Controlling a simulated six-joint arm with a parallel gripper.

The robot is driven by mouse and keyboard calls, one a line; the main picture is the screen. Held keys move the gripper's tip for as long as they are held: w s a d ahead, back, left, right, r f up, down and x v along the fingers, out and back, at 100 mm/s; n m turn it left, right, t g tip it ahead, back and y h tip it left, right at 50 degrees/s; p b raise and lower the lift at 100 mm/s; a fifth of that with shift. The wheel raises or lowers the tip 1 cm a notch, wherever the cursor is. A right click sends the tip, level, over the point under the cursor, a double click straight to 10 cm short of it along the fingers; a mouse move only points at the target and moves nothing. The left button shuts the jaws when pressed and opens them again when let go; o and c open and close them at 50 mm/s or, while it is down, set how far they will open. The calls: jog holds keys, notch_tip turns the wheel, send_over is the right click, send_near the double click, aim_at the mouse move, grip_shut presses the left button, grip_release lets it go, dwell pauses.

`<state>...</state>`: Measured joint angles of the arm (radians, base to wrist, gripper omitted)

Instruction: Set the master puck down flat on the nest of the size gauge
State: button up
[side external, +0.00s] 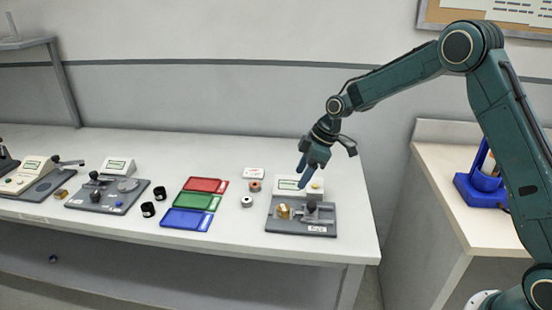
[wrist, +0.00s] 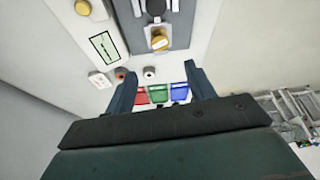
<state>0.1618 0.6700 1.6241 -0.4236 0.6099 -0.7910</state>
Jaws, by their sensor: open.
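The size gauge (side external: 322,226) is the grey-plated device at the right of the bench, with a white display housing behind its plate. It also shows at the top of the wrist view (wrist: 126,42). A brass round piece (side external: 284,211) is on the left of its plate, also in the wrist view (wrist: 160,42). A second yellow round piece (side external: 317,185) is on the housing, also in the wrist view (wrist: 83,7). I cannot tell which is the master puck. My gripper (side external: 305,172) is open and empty above the housing; its fingers show apart in the wrist view (wrist: 159,74).
Left of the gauge are a reddish ring (side external: 255,186), a steel ring (side external: 247,201) and a white box (side external: 253,173). Red (side external: 205,185), green (side external: 197,200) and blue (side external: 187,219) trays lie beyond. Another grey device (side external: 108,194) stands farther left.

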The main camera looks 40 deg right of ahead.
jog(key=s+r+m+t+h, duration=0.15)
jog(key=s+r+m, duration=0.35)
jog(key=s+r, duration=1.05)
jog(key=s+r+m+h, duration=0.1)
jog(key=s+m, duration=0.1)
jog(key=s, duration=0.8)
jog(key=s+r+m+t+h, duration=0.1)
jog(key=s+m, duration=0.2)
jog(key=s, duration=0.8)
jog(key=shift+d+r+m, duration=0.25)
jog(key=shift+r+m, duration=0.05)
jog(key=shift+r, duration=0.05)
